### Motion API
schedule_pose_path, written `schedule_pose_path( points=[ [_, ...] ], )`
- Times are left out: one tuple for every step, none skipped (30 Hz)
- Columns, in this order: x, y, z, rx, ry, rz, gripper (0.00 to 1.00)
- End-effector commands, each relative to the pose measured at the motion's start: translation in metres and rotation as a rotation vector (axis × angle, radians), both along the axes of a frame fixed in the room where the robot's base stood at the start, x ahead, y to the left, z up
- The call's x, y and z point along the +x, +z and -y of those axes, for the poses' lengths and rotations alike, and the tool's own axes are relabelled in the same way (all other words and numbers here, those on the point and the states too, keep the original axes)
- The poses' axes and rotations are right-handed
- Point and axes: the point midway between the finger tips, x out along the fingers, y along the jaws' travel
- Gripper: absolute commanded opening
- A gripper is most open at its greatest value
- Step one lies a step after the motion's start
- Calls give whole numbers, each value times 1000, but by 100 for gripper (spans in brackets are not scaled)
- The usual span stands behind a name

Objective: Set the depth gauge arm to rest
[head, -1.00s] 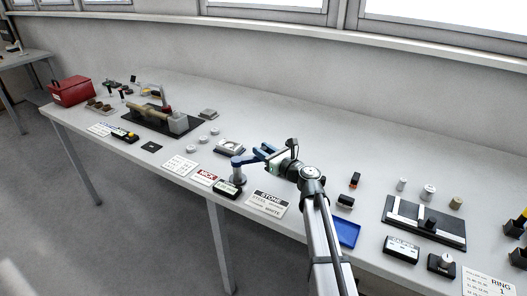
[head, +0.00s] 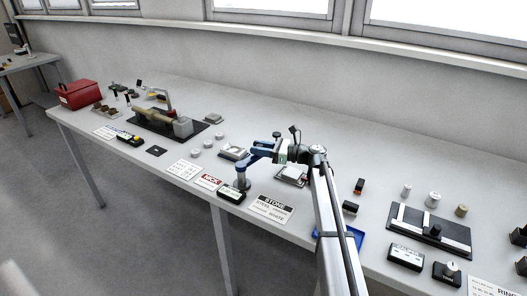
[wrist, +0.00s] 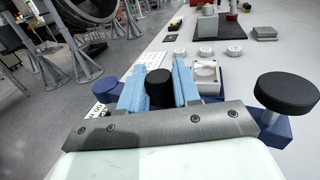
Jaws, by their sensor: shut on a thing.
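The depth gauge is the blue jointed arm (head: 246,160) on a short grey-blue post (head: 242,181) near the bench's front edge. My gripper (head: 270,151) is at the arm's outer part in the head view. In the wrist view, the light blue fingers of my gripper (wrist: 160,82) are shut on a black cylindrical knob (wrist: 159,90). Dark blue pieces, seemingly of the gauge arm, show beside and below the fingers. A larger black round knob (wrist: 287,92) stands at the right on a dark blue block (wrist: 270,130). The joint under my fingers is hidden.
A nick card (head: 208,181) and stone card (head: 271,208) lie near the post, with a black labelled box (head: 231,195) between them. A metal-framed part (head: 233,153) lies behind the arm. A caliper fixture (head: 430,230) is right. Bench behind is mostly clear.

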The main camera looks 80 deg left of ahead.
Motion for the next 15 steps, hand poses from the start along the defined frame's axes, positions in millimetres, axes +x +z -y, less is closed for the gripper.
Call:
schedule_pose_path(
  points=[
    [-1, 0, -8, 0, 30, 1, 0],
    [-1, 0, -9, 0, 47, 1, 0],
    [-3, 0, -10, 0, 69, 1, 0],
    [-4, 0, -11, 0, 83, 1, 0],
    [-5, 0, -11, 0, 98, 1, 0],
    [-6, 0, -12, 0, 113, 1, 0],
    [-7, 0, -13, 0, 125, 1, 0],
    [-7, 0, -13, 0, 135, 1, 0],
    [-8, 0, -14, 0, 146, 1, 0],
    [-9, 0, -14, 0, 155, 1, 0],
    [-9, 0, -14, 0, 162, 1, 0],
    [-10, 0, -14, 0, 169, 1, 0],
    [-10, 0, -15, 0, 173, 1, 0],
    [-10, 0, -15, 0, 177, 1, 0],
    [-11, 0, -15, 0, 181, 1, 0]
  ],
)
